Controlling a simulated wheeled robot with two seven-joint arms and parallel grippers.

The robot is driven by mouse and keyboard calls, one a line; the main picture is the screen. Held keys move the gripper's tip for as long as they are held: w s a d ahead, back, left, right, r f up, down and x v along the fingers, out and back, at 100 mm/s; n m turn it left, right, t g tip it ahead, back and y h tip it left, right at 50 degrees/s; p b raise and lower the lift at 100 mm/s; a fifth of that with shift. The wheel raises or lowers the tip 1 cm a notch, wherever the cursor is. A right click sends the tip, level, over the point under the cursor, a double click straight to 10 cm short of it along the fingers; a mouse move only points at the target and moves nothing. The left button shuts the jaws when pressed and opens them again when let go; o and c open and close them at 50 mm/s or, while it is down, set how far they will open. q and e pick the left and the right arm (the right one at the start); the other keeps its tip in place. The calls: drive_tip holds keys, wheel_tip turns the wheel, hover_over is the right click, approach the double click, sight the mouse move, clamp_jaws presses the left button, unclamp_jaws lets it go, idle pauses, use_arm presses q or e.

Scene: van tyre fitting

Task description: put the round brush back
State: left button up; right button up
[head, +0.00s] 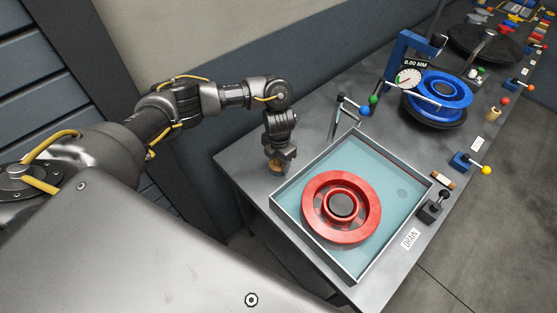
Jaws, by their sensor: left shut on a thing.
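My left gripper (280,158) is shut on a small brown thing, which looks like the round brush (276,167). The gripper points down over the near left corner of the grey bench, just left of the water tray. The brush is mostly hidden by the jaws, and I cannot tell whether it touches the bench. My right gripper is not in view.
The water tray (391,253) holds a red wheel rim (370,212). A brown and white brush (442,180) and a black-knobbed valve (432,207) sit right of the tray. A blue wheel (427,109) with a dial gauge (407,78) stands behind.

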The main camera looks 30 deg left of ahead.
use_arm(q)
drive_tip(key=shift+f, duration=0.25)
drive_tip(key=o, duration=0.9)
drive_tip(key=shift+r, duration=0.1)
drive_tip(key=shift+o, duration=0.2)
drive_tip(key=shift+w+r, duration=0.1)
drive_tip(key=shift+r, duration=0.45)
wheel_tip(320, 180, up, 11)
drive_tip(key=shift+r, duration=0.15)
